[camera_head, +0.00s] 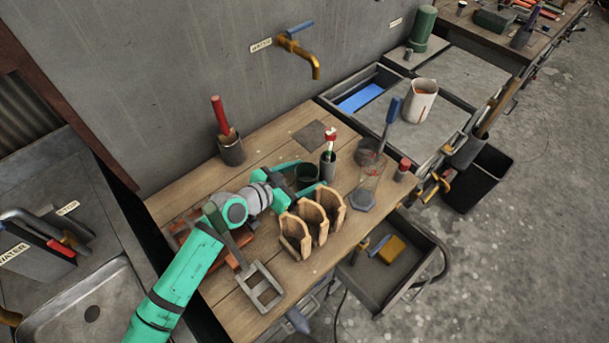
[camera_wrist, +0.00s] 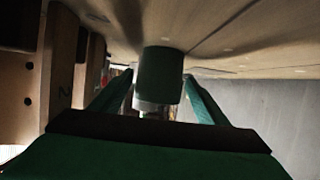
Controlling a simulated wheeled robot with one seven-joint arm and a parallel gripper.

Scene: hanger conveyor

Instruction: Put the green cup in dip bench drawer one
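The green cup (camera_head: 307,174) stands on the wooden bench top, just left of a dark holder with a red-and-white-topped tool. My gripper (camera_head: 308,173) reaches it from the left, low over the bench, with one finger on each side. In the wrist view the cup (camera_wrist: 160,76) sits between the fingertips (camera_wrist: 159,75), with a thin gap showing at the left; contact at the right is hard to tell. An open drawer (camera_head: 414,282) juts out from the bench's front. It holds a yellow block (camera_head: 392,249) and a blue-handled tool. Its number is not readable.
A wooden slotted rack (camera_head: 313,219) stands close in front of my gripper. A glass beaker (camera_head: 369,169), grey hexagonal piece (camera_head: 361,200) and red-topped jar (camera_head: 403,168) lie right of the cup. A cup with a red-handled tool (camera_head: 231,149) stands behind. A metal frame (camera_head: 262,288) lies near the front edge.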

